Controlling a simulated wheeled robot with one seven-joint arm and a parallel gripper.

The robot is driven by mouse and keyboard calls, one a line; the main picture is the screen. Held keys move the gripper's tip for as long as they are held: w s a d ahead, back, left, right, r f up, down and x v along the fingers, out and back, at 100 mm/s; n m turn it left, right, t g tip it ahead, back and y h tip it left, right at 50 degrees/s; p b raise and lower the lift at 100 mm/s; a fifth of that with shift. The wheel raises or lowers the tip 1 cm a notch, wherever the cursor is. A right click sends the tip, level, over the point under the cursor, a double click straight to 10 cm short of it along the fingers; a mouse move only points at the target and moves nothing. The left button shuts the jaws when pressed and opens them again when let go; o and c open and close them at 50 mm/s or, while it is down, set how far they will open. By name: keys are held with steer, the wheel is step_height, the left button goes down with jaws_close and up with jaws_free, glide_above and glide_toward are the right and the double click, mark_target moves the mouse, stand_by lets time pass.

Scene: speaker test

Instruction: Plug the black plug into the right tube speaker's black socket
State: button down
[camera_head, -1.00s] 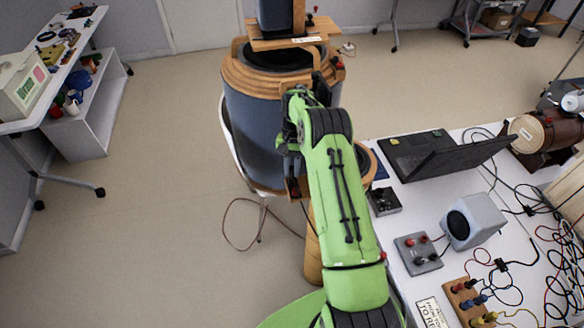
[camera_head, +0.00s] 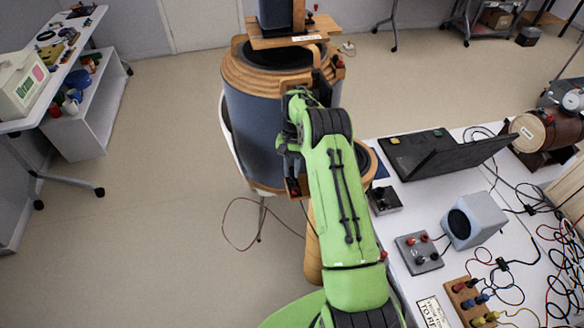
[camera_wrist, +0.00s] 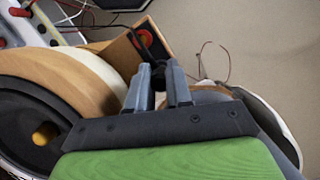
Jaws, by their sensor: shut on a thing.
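My gripper (camera_wrist: 160,82) is shut on the black plug (camera_wrist: 160,76), which shows only as a dark piece between the fingertips. In the wrist view the fingers are beside a wooden terminal block (camera_wrist: 118,50) with a red socket (camera_wrist: 146,38). The black socket is not clearly distinguishable; dark shapes near the fingertips merge, so I cannot tell whether the plug touches it. A speaker with a wooden rim (camera_wrist: 85,70) and black cone is to the left. In the head view my gripper (camera_head: 290,168) is small and dark, in front of a large blue-grey tube speaker (camera_head: 255,130) with wooden rings.
A thin cable (camera_head: 224,222) loops beside the speaker near the floor.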

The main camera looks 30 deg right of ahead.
steer(key=shift+f, duration=0.45)
steer(key=c, duration=1)
jaws_free()
steer(key=shift+o, duration=0.2)
steer(key=shift+r, duration=0.1)
steer(key=shift+r+p, duration=2.15)
steer(key=shift+r, duration=1.55)
